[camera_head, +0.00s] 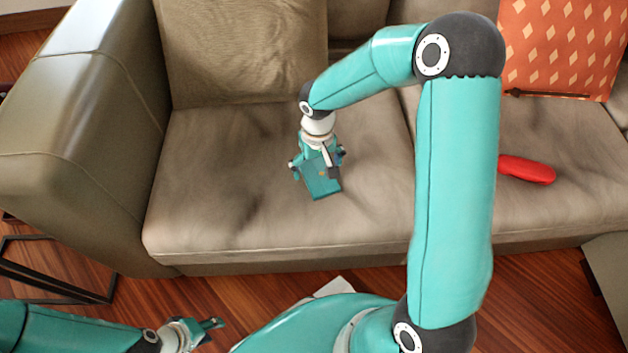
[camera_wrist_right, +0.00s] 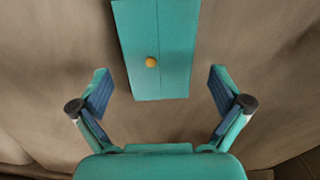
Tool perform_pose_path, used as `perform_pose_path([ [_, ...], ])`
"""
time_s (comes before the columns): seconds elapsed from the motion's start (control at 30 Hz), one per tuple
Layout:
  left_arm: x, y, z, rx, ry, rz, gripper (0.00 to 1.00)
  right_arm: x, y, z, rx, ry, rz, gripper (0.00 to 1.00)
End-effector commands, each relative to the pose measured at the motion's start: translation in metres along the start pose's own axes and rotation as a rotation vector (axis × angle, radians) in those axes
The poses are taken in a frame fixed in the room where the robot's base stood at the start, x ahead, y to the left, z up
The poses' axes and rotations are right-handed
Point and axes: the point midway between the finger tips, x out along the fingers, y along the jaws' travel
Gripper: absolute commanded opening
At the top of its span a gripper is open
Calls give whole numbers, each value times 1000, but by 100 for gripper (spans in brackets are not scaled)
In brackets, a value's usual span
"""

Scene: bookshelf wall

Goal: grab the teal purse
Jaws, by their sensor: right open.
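The teal purse (camera_head: 322,184) lies on the left seat cushion of the sofa, below my right gripper (camera_head: 319,165). In the right wrist view the purse (camera_wrist_right: 165,78) is a teal rectangle with a round gold clasp, its near end reaching between the fingertips. My right gripper (camera_wrist_right: 160,88) is open, one finger on each side of the purse with a gap to both. My left gripper (camera_head: 215,333) is low at the left, over the floor and away from the sofa; I cannot tell its opening.
The sofa seat (camera_head: 230,190) around the purse is clear. A red object (camera_head: 526,170) lies on the right cushion. An orange patterned pillow (camera_head: 562,45) leans at the back right. The sofa's left armrest (camera_head: 75,120) rises at the left. A dark metal frame (camera_head: 60,290) stands at lower left.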

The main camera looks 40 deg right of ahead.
Motion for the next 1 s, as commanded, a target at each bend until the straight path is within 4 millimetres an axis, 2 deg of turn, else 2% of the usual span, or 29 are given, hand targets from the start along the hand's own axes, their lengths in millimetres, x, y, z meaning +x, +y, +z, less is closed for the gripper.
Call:
perform_pose_path([
  [0.03,5,-2,0,0,0,0,40,9,0,0,0,-1,0,100],
  [0.1,6,-2,0,0,0,0,40,13,0,0,-1,-1,0,100],
  [0.33,5,-2,0,0,0,0,40,13,0,0,-1,0,0,100],
  [0.7,5,-2,0,0,0,0,40,13,0,0,-1,0,0,38],
  [1.0,3,-1,0,0,0,0,40,9,-1,0,-2,2,0,37],
])
